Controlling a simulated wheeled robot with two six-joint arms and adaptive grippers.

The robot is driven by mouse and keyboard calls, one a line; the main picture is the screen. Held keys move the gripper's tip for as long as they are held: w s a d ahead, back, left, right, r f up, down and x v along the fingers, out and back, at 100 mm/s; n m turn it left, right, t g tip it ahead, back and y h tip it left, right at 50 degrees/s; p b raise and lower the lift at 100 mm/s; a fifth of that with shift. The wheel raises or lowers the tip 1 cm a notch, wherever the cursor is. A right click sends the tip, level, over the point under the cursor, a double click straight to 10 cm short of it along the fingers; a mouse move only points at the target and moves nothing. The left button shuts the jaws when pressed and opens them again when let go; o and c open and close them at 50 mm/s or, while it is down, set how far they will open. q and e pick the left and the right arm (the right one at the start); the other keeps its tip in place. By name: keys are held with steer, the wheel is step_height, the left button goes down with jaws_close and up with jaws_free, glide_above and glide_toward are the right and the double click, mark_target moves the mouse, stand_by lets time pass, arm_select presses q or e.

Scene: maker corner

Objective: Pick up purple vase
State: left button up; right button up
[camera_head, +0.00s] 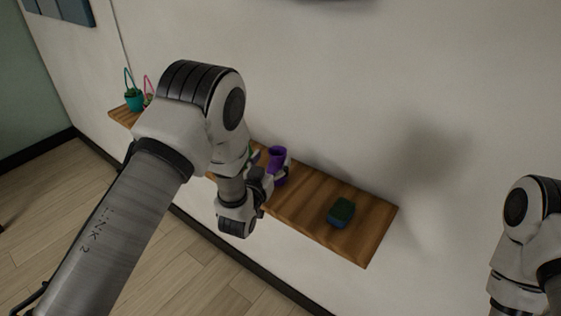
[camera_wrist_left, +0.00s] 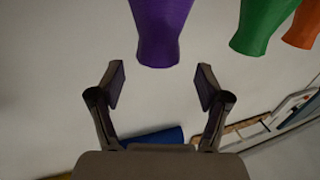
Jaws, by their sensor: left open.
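The purple vase (camera_head: 277,158) stands on the wooden shelf (camera_head: 370,228), partly covered by my left gripper (camera_head: 270,175). In the left wrist view the purple vase (camera_wrist_left: 160,30) is at the top centre, cut off by the frame edge. My left gripper (camera_wrist_left: 161,85) is open there, with its two fingers spread and nothing between them. The vase lies just beyond the fingertips, roughly in line with the gap. My right arm shows at the right edge of the head view, but its gripper is out of frame.
A green vase (camera_wrist_left: 262,22) and an orange vase (camera_wrist_left: 304,24) are beside the purple one in the wrist view. A blue-green block (camera_head: 341,212) sits on the right part of the shelf. A teal basket (camera_head: 134,100) is at the far left end. The wall stands behind the shelf.

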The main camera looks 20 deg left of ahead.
mark_target(275, 157)
arm_select(q)
steer(key=w, duration=0.1)
steer(key=w+p, duration=0.1)
steer(key=w, duration=0.1)
steer(key=w+f, duration=0.1)
steer(key=shift+w+d, duration=0.25)
steer(key=shift+w, duration=0.15)
steer(key=shift+s, duration=0.1)
steer(key=shift+s+r, duration=0.1)
steer(key=shift+r, duration=0.05)
steer(key=c, duration=1.3)
